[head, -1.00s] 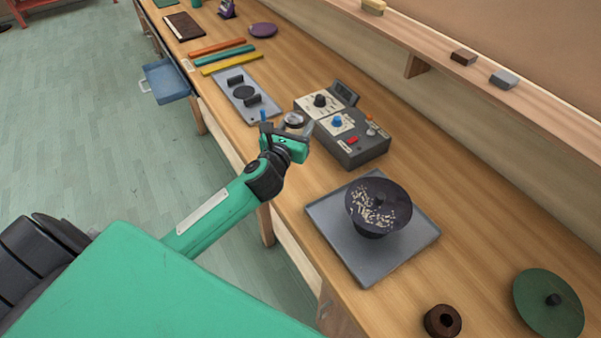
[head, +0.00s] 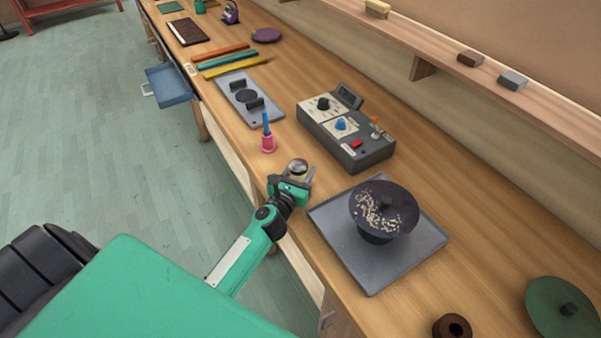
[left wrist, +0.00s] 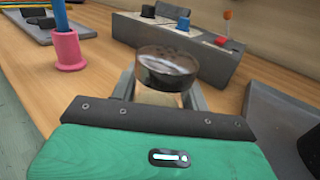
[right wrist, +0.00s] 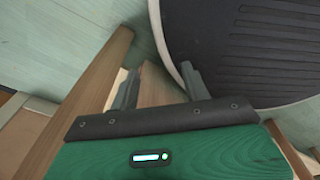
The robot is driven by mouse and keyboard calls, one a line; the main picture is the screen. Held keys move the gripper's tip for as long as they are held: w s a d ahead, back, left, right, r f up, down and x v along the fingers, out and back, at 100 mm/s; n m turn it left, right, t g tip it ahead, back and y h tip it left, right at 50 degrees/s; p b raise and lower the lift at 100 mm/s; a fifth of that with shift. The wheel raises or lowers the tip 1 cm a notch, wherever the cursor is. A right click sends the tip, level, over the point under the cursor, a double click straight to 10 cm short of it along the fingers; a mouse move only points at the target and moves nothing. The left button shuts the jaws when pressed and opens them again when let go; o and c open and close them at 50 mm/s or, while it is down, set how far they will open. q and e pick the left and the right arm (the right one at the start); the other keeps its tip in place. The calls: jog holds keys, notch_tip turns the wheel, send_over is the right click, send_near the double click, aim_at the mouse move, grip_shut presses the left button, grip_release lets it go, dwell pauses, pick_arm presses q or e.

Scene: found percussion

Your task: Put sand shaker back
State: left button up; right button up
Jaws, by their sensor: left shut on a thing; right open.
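The sand shaker (head: 298,166), a small clear jar with a dark-rimmed metallic lid, is upright between the fingers of my left gripper (head: 297,180). The gripper is shut on it near the bench's front edge, left of the grey tray. In the left wrist view the shaker (left wrist: 167,68) stands between the two fingers, its lower part pale. I cannot tell whether its base touches the bench. My right gripper (right wrist: 158,88) is open and empty in the right wrist view, low beside wooden parts and the floor.
A pink holder (head: 268,142) with a blue stick stands left of the shaker. A grey control box (head: 355,155) is behind. A grey tray (head: 340,262) holding a dark bowl-shaped piece (head: 384,212) is to the right. Bare bench lies between holder, box and tray.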

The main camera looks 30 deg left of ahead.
pick_arm(q)
jog(key=shift+f, duration=0.15)
jog(key=o, duration=1.1)
jog(key=shift+r, duration=0.2)
jog(key=s, duration=0.3)
jog(key=s+b, duration=0.1)
jog(key=s, duration=0.3)
jog(key=s+d+b, duration=0.1)
jog(key=s, duration=0.3)
jog(key=shift+f, duration=0.1)
jog(key=shift+s, duration=0.5)
